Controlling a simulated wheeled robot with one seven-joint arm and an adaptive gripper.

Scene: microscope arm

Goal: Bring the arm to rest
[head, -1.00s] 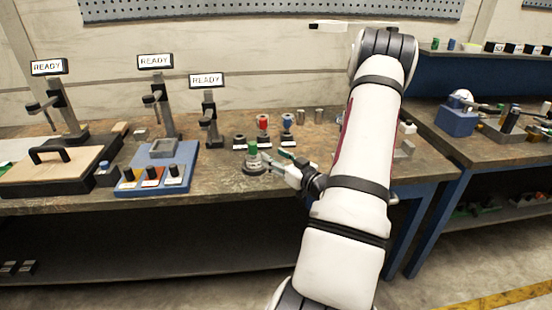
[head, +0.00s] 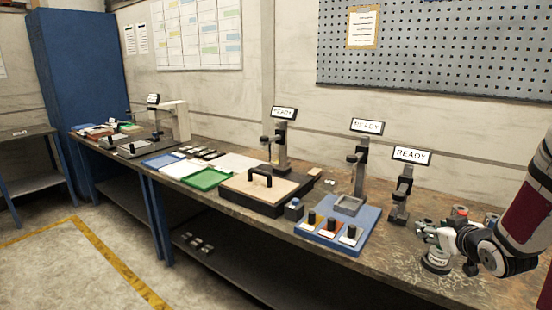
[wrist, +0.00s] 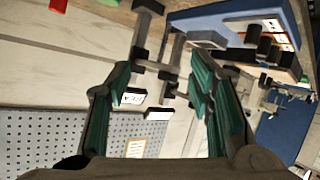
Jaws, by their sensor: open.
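My arm reaches in from the right edge in the head view, and most of it is out of frame. My gripper (head: 432,236) is at the right end of the bench, in front of or over a round dark base (head: 437,262); the gap between them cannot be told. In the wrist view my gripper (wrist: 161,78) has its two green-padded fingers spread apart, with nothing held between them. The wrist view looks past the fingers at the display stands and the wall.
The bench (head: 400,275) carries a blue fixture (head: 325,240) with several dark knobs, several stands with READY signs (head: 411,155), and a handled board (head: 262,190). A green tray (head: 205,179) lies farther left. The floor (head: 60,270) at the left is clear.

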